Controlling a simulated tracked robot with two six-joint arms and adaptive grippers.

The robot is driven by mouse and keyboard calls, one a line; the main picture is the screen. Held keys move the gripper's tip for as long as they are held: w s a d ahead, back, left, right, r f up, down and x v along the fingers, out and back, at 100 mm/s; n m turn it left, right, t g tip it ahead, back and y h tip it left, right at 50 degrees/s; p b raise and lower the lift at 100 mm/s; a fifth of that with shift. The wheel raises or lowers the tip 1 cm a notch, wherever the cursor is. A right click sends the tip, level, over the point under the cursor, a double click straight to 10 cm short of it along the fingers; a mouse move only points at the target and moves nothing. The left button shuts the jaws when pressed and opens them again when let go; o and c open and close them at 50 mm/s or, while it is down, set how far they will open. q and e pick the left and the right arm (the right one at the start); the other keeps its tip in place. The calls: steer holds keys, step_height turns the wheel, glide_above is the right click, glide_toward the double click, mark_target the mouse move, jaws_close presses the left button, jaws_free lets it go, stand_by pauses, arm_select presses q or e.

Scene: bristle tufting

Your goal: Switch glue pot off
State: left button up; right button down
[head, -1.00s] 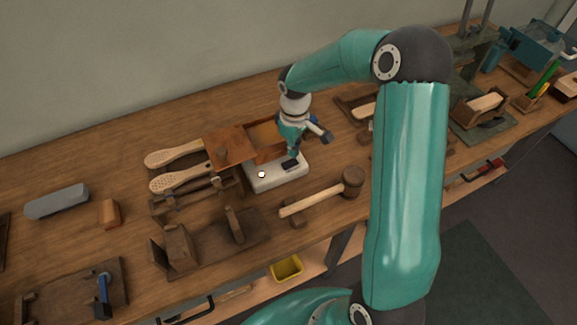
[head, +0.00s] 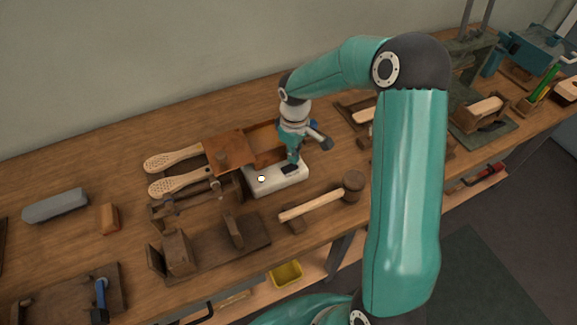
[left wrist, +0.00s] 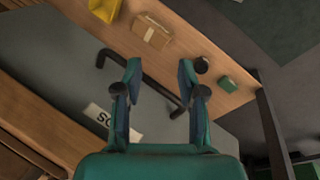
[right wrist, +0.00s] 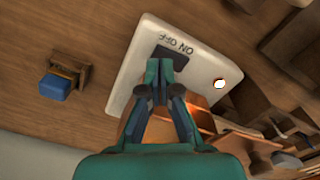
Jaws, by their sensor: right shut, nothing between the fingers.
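The glue pot's white base (head: 262,184) sits on the bench in the head view, against a brown wooden box. In the right wrist view the white base (right wrist: 204,66) bears the letters ON OFF, a dark switch (right wrist: 171,60) and a round bright lamp (right wrist: 219,84) that looks lit. My right gripper (head: 291,163) is shut and empty, pointing down at the switch. Its fingertips (right wrist: 160,68) cover part of the switch; whether they touch it I cannot tell. My left gripper (left wrist: 160,67) is open and empty in the left wrist view, below the bench top near a dark bar handle.
A mallet (head: 318,203) lies right of the base. Two pale perforated brush backs (head: 178,181) lie to its left, near wooden jigs. A grey block (head: 56,205) and a tan block (head: 109,218) are farther left. A yellow bin (head: 287,273) is below the bench edge.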

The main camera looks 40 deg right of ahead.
mark_target(293, 165)
steer(key=shift+f+b, duration=1.05)
steer(key=shift+f, duration=0.2)
stand_by(0.9)
steer(key=shift+r, duration=0.15)
steer(key=shift+r+p, duration=0.5)
steer(key=shift+p, duration=0.05)
steer(key=shift+r+p, duration=1.95)
steer(key=shift+r, duration=0.95)
